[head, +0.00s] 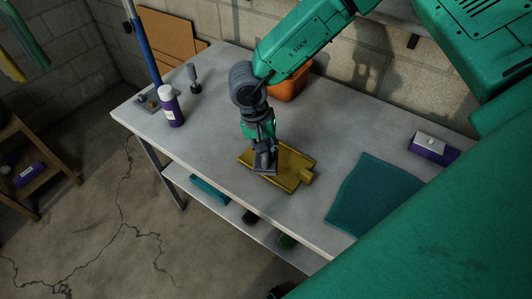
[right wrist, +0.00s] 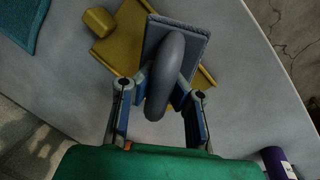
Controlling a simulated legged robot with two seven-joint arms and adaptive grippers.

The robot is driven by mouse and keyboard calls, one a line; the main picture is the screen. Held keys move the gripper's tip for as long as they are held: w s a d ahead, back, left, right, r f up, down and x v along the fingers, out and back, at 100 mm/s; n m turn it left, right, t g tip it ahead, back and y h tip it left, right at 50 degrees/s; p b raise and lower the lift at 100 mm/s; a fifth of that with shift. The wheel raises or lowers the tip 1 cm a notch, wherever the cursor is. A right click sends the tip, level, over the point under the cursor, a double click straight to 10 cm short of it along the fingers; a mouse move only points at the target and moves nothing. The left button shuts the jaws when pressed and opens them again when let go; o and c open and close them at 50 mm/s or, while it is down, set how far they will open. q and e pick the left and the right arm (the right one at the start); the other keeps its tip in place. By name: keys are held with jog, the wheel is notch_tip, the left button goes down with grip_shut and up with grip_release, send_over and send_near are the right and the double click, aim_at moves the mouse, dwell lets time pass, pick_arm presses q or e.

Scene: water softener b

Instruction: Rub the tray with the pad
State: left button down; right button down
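The yellow tray (head: 294,168) lies on the grey table and has a block-like handle at one end. The tray also shows in the right wrist view (right wrist: 122,47). My right gripper (head: 262,148) is over the tray, with its fingers on both sides of the rounded grey handle of the pad (head: 264,169). In the right wrist view the fingers close on this handle, and the flat grey pad (right wrist: 192,38) is beyond it, over the tray. The pad covers part of the tray; whether it touches the surface is hard to tell. My left gripper is not in view.
A teal cloth (head: 372,195) lies right of the tray, with a purple box (head: 433,148) beyond. An orange bin (head: 290,86) stands behind my arm. A purple bottle (head: 171,108) stands at the left. The grey tabletop (head: 215,120) is clear left of the tray.

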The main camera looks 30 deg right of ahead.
jog(key=shift+r, duration=0.1)
jog(key=shift+r, duration=1.45)
